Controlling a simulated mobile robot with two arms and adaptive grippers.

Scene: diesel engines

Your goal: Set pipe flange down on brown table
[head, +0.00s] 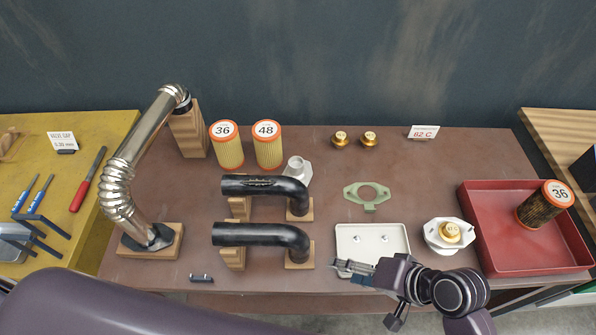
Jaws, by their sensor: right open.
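A pale green plate with two ears and a round centre hole (368,195), which looks like the pipe flange, lies on the brown table (330,148), right of the black pipes and behind the white tray. No gripper touches it. My right gripper (365,294) is open and empty at the table's front edge, in front of the white tray and well apart from the flange. One finger overlaps the tray's front edge in the picture. My left gripper is not in view.
The white tray (372,230), a white housing with a gold part (447,234) and a red tray (530,265) stand near the front right. Two black pipes (262,235) on wooden blocks and a steel pipe (135,160) fill the left. Clear table lies around the flange.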

